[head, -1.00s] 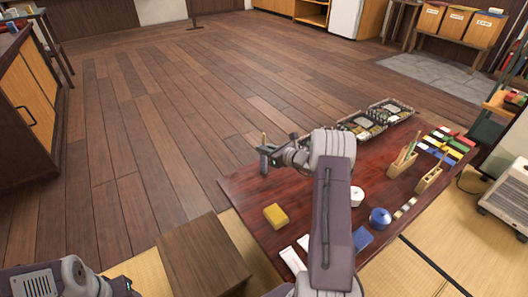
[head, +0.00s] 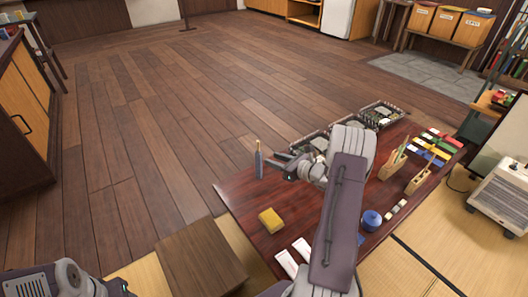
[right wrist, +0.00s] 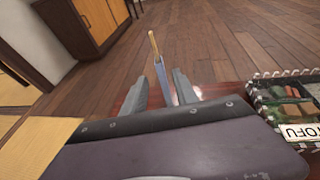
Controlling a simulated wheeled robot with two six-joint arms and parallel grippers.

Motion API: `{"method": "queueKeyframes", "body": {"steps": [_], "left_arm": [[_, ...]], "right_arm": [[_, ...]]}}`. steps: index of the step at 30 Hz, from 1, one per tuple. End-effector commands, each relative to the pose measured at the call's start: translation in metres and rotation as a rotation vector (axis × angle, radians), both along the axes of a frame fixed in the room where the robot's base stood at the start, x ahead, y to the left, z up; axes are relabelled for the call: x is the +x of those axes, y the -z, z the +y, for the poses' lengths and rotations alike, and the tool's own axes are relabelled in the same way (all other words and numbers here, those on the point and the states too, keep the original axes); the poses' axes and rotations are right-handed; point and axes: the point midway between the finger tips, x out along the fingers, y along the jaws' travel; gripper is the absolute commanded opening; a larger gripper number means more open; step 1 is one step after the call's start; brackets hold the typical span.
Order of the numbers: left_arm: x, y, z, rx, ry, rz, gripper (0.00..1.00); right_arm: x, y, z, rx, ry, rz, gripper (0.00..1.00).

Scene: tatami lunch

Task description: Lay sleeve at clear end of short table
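The sleeve (head: 259,163) is a slim blue-grey upright piece with a tan stick end out of its top. My right gripper (head: 270,163) holds it above the far left edge of the short table (head: 240,196). In the right wrist view the sleeve (right wrist: 167,80) stands between the two grey fingers (right wrist: 163,92), which close in on it. The sleeve's lower end is hidden there. The table's left end is bare dark red wood around a yellow sponge-like block (head: 271,220). Of my left arm only a part shows at the lower left; its fingers are out of view.
Two white slips (head: 287,263) lie at the table's near edge. Bento boxes (head: 312,143) line its far side; one shows at right in the wrist view (right wrist: 290,105). A blue pot (head: 371,220) and wooden holders (head: 418,181) stand right. A brown box (head: 200,259) is left of the table.

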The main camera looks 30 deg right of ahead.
Motion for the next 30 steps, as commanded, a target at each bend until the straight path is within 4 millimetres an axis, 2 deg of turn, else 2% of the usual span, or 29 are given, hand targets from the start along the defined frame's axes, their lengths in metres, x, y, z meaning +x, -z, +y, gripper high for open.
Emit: {"method": "queueKeyframes", "body": {"steps": [1,4,10,11,13,14,15,17,18,20,21,24,27,30], "left_arm": [[0.0,-0.008,0.0,0.0,0.0,0.0,0.57],[0.0,-0.011,0.0,0.0,0.0,0.0,0.57],[0.0,-0.011,0.0,0.0,0.0,0.0,0.57],[0.0,-0.011,0.0,0.0,0.0,0.0,0.57],[0.0,-0.011,0.0,0.0,0.0,0.0,0.57],[0.0,-0.011,0.0,0.0,0.0,0.0,0.57],[0.0,-0.011,0.0,0.0,0.0,0.0,0.57],[0.0,-0.011,0.0,0.0,0.0,0.0,0.57],[0.0,-0.011,0.0,0.0,0.0,0.0,0.57],[0.0,-0.011,0.0,0.0,0.0,0.0,0.57],[0.0,-0.011,0.0,0.0,0.0,0.0,0.57],[0.0,-0.011,0.0,0.0,0.0,0.0,0.57],[0.0,-0.011,0.0,0.0,0.0,0.0,0.57],[0.0,-0.011,0.0,0.0,0.0,0.0,0.57]], "right_arm": [[-0.009,-0.007,-0.004,0.001,0.003,0.0,0.35],[-0.02,-0.008,-0.006,-0.001,0.001,0.001,0.35],[-0.026,-0.008,-0.005,-0.002,-0.007,0.0,0.35],[-0.026,-0.008,0.0,-0.009,-0.024,0.006,0.35],[-0.027,-0.01,0.031,-0.056,-0.13,0.035,0.35],[-0.03,-0.01,0.054,-0.094,-0.211,0.058,0.35],[-0.039,-0.01,0.092,-0.165,-0.354,0.094,0.35],[-0.07,-0.008,0.157,-0.328,-0.638,0.148,0.35],[-0.103,-0.004,0.195,-0.478,-0.869,0.176,0.35],[-0.154,0.001,0.228,-0.725,-1.198,0.183,0.35],[-0.184,0.003,0.237,-0.893,-1.4,0.164,0.35],[-0.229,0.001,0.234,-1.295,-1.81,0.046,0.35],[-0.242,-0.006,0.227,-1.605,-2.071,-0.109,0.35],[-0.244,-0.011,0.224,-1.782,-2.197,-0.221,0.35]]}}
